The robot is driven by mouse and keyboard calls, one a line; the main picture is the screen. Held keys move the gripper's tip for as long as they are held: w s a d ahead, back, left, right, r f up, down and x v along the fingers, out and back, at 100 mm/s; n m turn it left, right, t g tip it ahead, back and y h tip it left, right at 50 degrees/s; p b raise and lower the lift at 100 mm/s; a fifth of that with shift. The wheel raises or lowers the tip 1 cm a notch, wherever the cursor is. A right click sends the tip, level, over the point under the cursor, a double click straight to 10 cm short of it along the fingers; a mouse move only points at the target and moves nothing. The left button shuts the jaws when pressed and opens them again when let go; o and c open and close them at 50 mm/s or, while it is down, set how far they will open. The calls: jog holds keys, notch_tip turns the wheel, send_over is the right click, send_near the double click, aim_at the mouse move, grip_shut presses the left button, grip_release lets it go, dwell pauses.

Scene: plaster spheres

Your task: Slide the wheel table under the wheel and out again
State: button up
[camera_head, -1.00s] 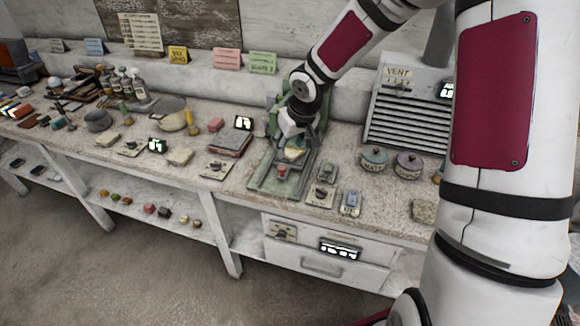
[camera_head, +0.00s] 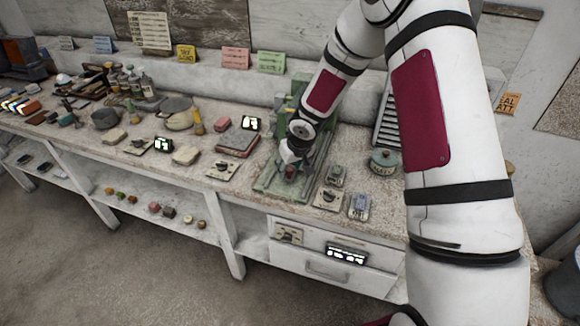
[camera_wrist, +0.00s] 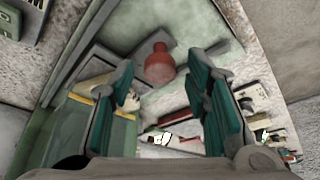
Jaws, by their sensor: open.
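The green grinding machine (camera_head: 262,187) stands on the bench, its long flat base running toward the front edge. In the wrist view a red knob (camera_wrist: 160,65) stands on a grey plate (camera_wrist: 205,58) of the machine. My gripper (camera_head: 289,172) is low over the front part of the base. In the wrist view my gripper (camera_wrist: 163,92) is open, with its teal finger pads on either side of an empty gap. The knob shows just beyond the fingertips, in line with the gap. A cream block (camera_wrist: 90,90) is partly hidden behind the left finger. I cannot make out the wheel.
A book-like red and grey block (camera_head: 237,140) and a switch plate (camera_head: 222,170) lie to the left. Drawers (camera_head: 330,268) are below the bench front.

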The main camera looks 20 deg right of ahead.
jog(key=shift+c, duration=0.3)
grip_shut()
jog(key=shift+w+d+b, duration=0.35)
jog(key=shift+w+d, duration=0.25)
jog(key=shift+w, duration=0.25)
jog(key=shift+w+d+b, duration=0.35)
jog(key=shift+w+d, duration=0.25)
jog(key=shift+w, duration=0.25)
jog(key=shift+o, duration=0.3)
grip_release()
jog(key=v, duration=1.2)
